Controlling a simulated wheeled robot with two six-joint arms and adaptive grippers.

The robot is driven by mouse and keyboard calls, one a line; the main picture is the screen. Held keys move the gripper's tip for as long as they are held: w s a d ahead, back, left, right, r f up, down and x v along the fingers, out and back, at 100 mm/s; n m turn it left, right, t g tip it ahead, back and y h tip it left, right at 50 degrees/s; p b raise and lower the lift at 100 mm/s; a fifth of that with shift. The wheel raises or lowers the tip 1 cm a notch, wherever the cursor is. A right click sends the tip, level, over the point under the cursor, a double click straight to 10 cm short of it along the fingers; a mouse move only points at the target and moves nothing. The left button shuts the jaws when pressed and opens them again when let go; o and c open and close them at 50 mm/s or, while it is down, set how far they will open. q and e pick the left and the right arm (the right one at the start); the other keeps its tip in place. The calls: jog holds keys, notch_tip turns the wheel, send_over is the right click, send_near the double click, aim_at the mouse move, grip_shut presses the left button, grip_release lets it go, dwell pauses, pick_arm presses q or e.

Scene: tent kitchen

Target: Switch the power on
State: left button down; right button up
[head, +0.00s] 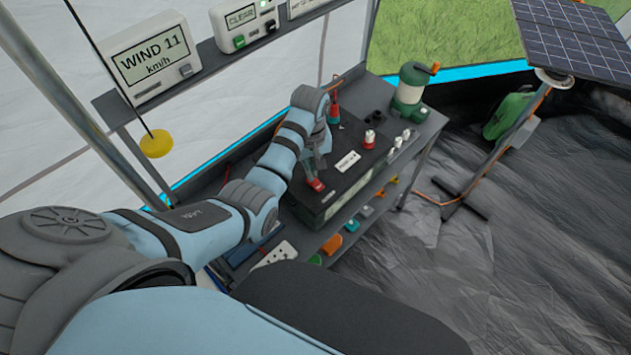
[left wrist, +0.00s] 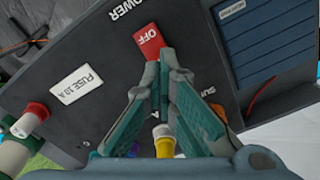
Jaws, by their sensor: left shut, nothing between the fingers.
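The dark power box (head: 322,207) sits on a bench. Its red rocker switch (head: 318,185) shows at the tips of my left gripper (head: 314,172). In the left wrist view the switch (left wrist: 149,42) reads OFF, beside the partly cut-off word POWER. The left gripper (left wrist: 163,57) is shut and empty, its tips at the near end of the switch. They look close to it or touching; I cannot tell which. My right gripper is in neither view.
A white FUSE 10 A label (left wrist: 77,86) and a red knob (left wrist: 33,114) are on the box. A green and white lantern-like device (head: 410,86) stands behind. Several coloured items lie on the lower shelf.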

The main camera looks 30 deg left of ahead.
pick_arm(q)
jog(key=shift+s, duration=0.15)
jog(key=shift+f+b, duration=0.6)
jog(key=shift+f, duration=0.5)
dwell(0.8)
notch_tip(320, 180, up, 2)
jog(key=shift+r+p, duration=0.2)
jog(key=shift+p, duration=1.05)
jog(key=shift+r, duration=2.3)
